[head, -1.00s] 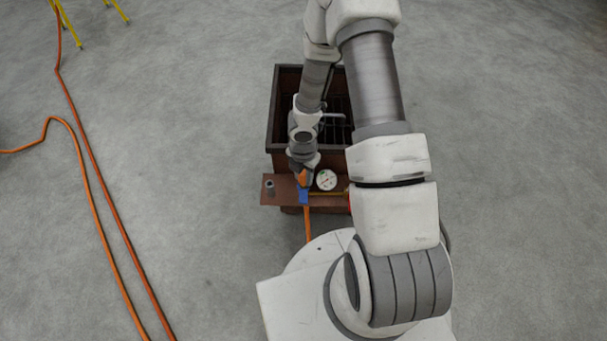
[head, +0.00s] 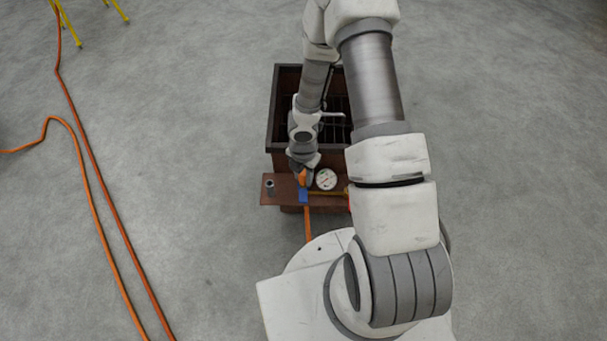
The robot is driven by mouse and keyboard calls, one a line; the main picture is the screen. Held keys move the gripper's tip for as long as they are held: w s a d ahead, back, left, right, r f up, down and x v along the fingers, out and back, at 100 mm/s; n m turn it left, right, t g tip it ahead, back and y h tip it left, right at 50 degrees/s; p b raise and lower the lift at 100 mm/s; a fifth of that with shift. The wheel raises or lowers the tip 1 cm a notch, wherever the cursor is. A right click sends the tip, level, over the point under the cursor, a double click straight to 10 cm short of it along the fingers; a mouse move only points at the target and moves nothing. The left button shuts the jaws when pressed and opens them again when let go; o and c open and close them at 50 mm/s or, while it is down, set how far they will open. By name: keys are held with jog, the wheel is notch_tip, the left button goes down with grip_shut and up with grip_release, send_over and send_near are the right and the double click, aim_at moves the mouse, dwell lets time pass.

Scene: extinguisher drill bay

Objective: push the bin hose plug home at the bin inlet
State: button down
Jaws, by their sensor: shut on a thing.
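The dark brown bin (head: 272,108) stands in the middle with a grill inside. A brown shelf (head: 283,195) runs along its near side. My gripper (head: 303,179) points down over the shelf, just left of a white gauge. It is shut on an orange piece (head: 302,177), which I take as the hose plug; the fingers hide most of it. A blue part (head: 303,196) sits right below it. An orange hose (head: 308,224) runs down from there towards my base. I cannot make out the inlet mouth or how deep the plug sits.
A round white gauge (head: 327,180) stands close right of my gripper. A short grey stub (head: 270,187) stands at the shelf's left end. Orange hoses (head: 95,190) lie on open floor at left.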

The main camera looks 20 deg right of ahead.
jog(key=shift+f+b, duration=0.65)
jog(key=shift+f, duration=0.1)
jog(key=c, duration=0.5)
grip_release()
jog(key=shift+r, duration=0.1)
notch_tip(320, 180, up, 17)
jog(key=p, duration=1)
jog(key=shift+r+p, duration=0.2)
jog(key=shift+p, duration=0.1)
